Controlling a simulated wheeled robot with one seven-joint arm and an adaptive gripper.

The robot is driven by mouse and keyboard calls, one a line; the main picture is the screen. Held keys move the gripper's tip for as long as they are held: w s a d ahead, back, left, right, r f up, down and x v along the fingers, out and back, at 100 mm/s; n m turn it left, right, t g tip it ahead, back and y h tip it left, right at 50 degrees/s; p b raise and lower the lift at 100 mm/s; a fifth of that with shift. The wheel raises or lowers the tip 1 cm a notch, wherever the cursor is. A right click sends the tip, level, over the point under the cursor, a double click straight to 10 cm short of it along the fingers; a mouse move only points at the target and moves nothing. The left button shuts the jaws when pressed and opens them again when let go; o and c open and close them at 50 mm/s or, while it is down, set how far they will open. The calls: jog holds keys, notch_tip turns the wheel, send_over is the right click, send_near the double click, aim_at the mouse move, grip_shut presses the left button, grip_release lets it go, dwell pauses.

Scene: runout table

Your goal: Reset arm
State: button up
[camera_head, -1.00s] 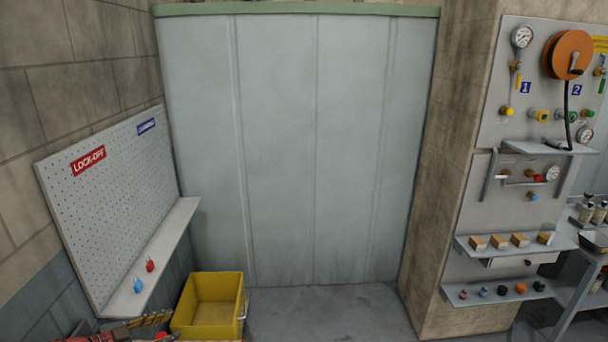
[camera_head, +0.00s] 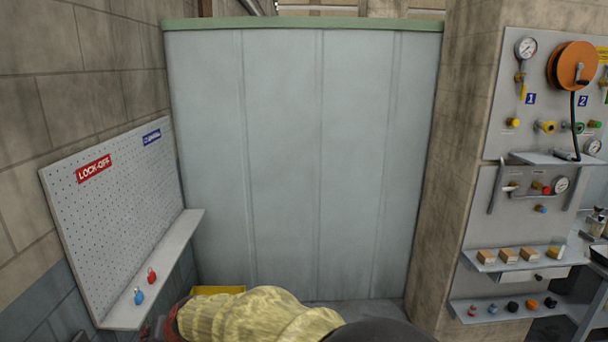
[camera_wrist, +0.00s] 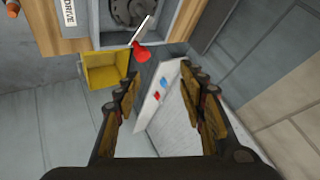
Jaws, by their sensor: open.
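My gripper (camera_wrist: 162,84) shows in the wrist view with its two jointed fingers spread wide apart and nothing between them. It hangs in the air, with the lock-off board's shelf beyond the fingers. In the head view, my yellow-sleeved arm crosses the bottom centre, and I cannot make out the fingers there.
A pegboard (camera_head: 105,205) with a shelf carries a blue padlock (camera_head: 139,296) and a red padlock (camera_head: 151,275). A yellow bin (camera_wrist: 103,72) stands on the floor, mostly hidden by my arm in the head view. A red-handled drive box (camera_wrist: 183,30) is near it.

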jog(key=s+d+r+m+h+b, duration=0.1)
jog(key=s+d, duration=0.6)
jog(key=d, duration=1.1)
jog(key=s+d+m+h+b, duration=0.1)
jog(key=s+d+h+b, duration=0.2)
jog(key=s+d, duration=0.5)
jog(key=s+d+r+m+t+h+b, duration=0.1)
jog(key=s+d, duration=0.7)
jog(key=d, duration=2.1)
jog(key=shift+r+h+b, duration=0.3)
jog(key=shift+h+b, duration=0.35)
jog(key=shift+h, duration=0.45)
jog(key=shift+s, duration=0.15)
